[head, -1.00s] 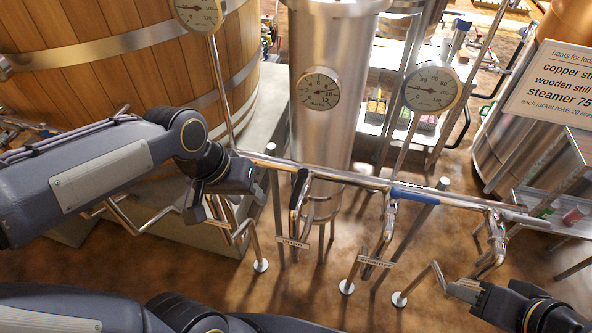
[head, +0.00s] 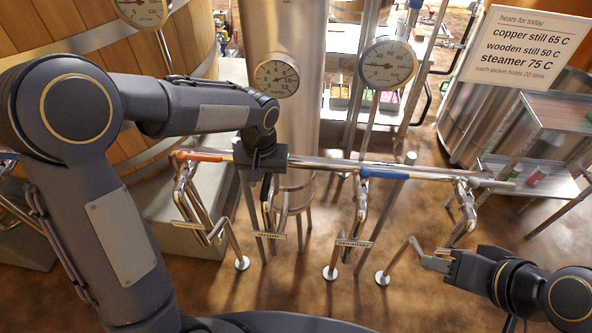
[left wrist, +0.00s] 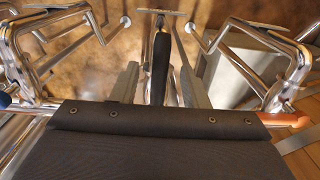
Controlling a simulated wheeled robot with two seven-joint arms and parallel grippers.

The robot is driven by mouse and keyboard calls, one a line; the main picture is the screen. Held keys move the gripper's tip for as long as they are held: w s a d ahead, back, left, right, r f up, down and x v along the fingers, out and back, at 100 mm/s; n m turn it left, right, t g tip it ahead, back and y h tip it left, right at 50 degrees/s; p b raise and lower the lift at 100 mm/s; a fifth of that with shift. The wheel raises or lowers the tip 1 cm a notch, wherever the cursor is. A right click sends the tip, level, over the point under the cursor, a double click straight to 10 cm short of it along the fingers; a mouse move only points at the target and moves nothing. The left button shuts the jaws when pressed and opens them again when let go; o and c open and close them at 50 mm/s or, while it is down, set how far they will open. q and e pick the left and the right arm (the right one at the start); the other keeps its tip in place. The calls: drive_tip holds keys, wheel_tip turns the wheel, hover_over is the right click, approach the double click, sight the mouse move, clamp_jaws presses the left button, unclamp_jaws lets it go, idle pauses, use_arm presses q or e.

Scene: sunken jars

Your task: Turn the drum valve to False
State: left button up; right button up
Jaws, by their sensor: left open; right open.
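A valve with a black lever (head: 266,188) hangs from the pipe rail, above a small label plate (head: 270,235) whose text is too small to read surely. My left gripper (head: 262,168) is over the rail at this lever and hides its upper part in the head view. In the left wrist view the black lever (left wrist: 160,68) points away between the two fingers of my left gripper (left wrist: 158,85), which are open with gaps on both sides. My right gripper (head: 440,261) is open at the lower right, close to a bent pipe.
The rail carries an orange section (head: 203,156) at left and a blue section (head: 385,173) at right, with bent pipes below. A steel column with a gauge (head: 276,78) stands behind. A wooden vat (head: 75,40) is at left, a shelf (head: 540,175) at right.

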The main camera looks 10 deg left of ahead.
use_arm(q)
drive_tip(key=shift+p, duration=0.45)
drive_tip(key=shift+f+b, duration=1.15)
drive_tip(key=shift+f, duration=0.3)
use_arm(e)
wheel_tip(320, 180, down, 2)
drive_tip(key=shift+f, duration=0.15)
use_arm(q)
drive_tip(key=shift+c, duration=0.3)
